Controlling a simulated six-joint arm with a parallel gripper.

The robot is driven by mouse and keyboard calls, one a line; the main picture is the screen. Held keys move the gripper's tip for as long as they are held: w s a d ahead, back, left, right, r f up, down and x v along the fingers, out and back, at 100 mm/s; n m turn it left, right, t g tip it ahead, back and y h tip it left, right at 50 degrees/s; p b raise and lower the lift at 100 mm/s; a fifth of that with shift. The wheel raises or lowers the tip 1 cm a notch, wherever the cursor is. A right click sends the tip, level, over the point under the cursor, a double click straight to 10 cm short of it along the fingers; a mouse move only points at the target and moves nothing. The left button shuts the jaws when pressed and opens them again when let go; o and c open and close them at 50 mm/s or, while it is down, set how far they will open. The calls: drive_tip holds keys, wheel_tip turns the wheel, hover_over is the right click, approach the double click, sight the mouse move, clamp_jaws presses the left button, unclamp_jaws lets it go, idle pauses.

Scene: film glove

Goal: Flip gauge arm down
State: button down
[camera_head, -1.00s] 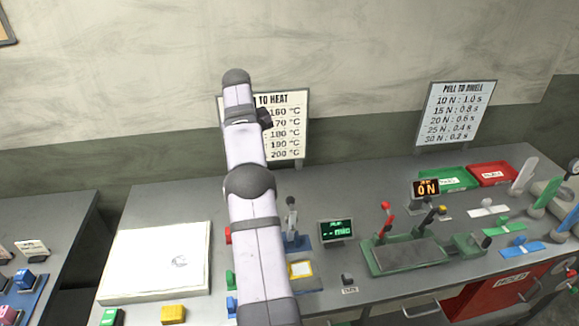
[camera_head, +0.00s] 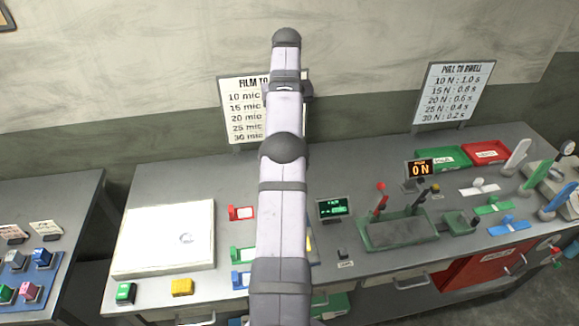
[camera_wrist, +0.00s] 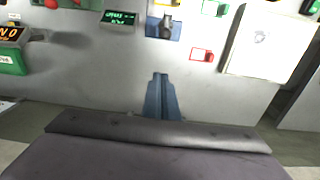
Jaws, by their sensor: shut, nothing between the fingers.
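The gauge (camera_wrist: 165,25) shows at the top middle of the wrist view, with a blue base and a grey metal part. Whether its arm is up or down is not clear there. In the head view my own arm covers it. My gripper (camera_wrist: 160,76) shows in the wrist view as narrow blue-grey fingers, shut and empty. In the picture its tips lie below the gauge, with bare grey bench between them. I see no contact. My gripper is hidden in the head view.
A green-lit display (camera_head: 335,207) stands right of my arm, with a green-based lever fixture (camera_head: 400,230) beyond it. Red (camera_head: 241,212) and green (camera_head: 242,254) holders and a white board (camera_head: 165,237) lie to the left. A wall chart (camera_head: 243,110) stands behind.

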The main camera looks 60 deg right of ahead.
wheel_tip(320, 180, down, 11)
drive_tip(key=s+a+b, duration=0.2)
drive_tip(key=b, duration=0.7)
drive_tip(key=shift+s+a, duration=0.3)
drive_tip(key=shift+a, duration=0.05)
idle(0.3)
drive_tip(key=shift+s+b, duration=0.1)
drive_tip(key=shift+b, duration=0.7)
